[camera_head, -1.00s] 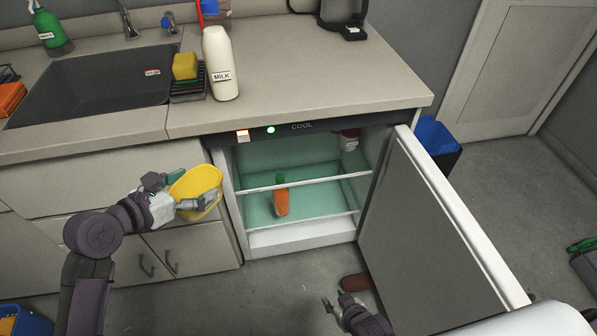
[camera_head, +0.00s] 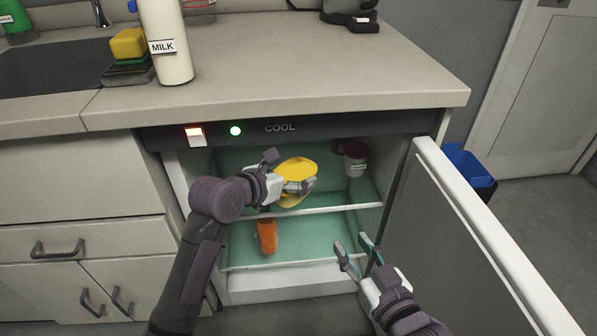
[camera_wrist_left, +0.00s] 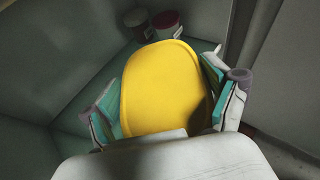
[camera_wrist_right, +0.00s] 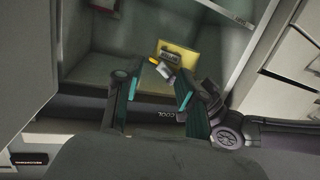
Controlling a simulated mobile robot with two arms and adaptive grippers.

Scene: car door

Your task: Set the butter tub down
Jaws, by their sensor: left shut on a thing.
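The yellow butter tub (camera_head: 298,168) is inside the open fridge, over the upper shelf (camera_head: 345,209), and looks tilted. My left gripper (camera_head: 291,186) is shut on it, and the left wrist view shows the tub (camera_wrist_left: 165,85) between both fingers. A label faces out on the tub in the right wrist view (camera_wrist_right: 181,56). I cannot tell whether the tub touches the shelf. My right gripper (camera_head: 357,252) is open and empty in front of the fridge opening, below and right of the tub.
A jar with a dark red lid (camera_head: 355,160) stands at the back right of the upper shelf. An orange item (camera_head: 267,236) is on the lower level. The open fridge door (camera_head: 480,225) bounds the right side. A milk bottle (camera_head: 168,45) stands on the counter.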

